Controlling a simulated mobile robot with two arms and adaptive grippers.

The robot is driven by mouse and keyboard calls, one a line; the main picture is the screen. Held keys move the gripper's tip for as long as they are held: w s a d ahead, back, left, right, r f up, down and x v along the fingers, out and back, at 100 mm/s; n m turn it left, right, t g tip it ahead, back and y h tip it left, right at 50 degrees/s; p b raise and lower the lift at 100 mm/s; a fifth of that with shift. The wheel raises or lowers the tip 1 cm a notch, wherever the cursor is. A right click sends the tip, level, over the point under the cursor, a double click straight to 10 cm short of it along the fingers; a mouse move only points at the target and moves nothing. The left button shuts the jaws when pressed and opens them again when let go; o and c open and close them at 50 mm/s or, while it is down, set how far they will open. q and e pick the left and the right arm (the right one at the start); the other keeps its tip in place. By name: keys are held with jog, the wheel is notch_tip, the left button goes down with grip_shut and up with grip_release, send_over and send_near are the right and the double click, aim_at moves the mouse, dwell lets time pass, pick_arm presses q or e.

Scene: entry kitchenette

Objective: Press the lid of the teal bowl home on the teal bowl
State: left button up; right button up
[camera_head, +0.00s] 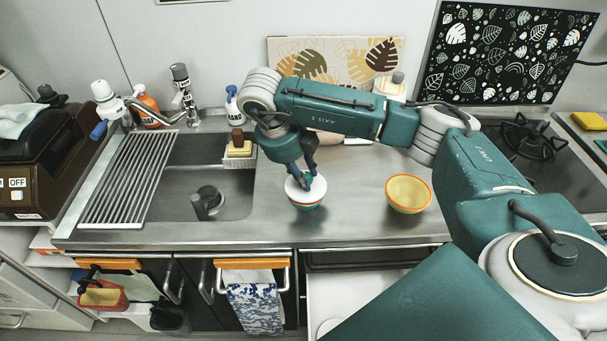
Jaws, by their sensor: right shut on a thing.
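The teal bowl (306,206) stands on the steel counter, right of the sink. Little of it shows below its white lid (317,189), only a narrow band of its side. The lid lies over the bowl's top and looks roughly level; I cannot tell whether it is fully seated. My right gripper (306,181) comes down from above and is shut on the lid near its middle. The fingers hide the part they hold. My left gripper is not in view.
A yellow bowl with an orange rim (409,194) stands to the right on the counter. The sink (222,180) with a drying rack (130,180) is to the left. A sponge holder (239,154) sits at the sink's edge. The counter between the bowls is clear.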

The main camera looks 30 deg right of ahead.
jog(key=shift+f+b, duration=0.65)
jog(key=shift+f, duration=0.1)
jog(key=o, duration=1.2)
jog(key=shift+o, duration=0.2)
jog(key=v, duration=1.2)
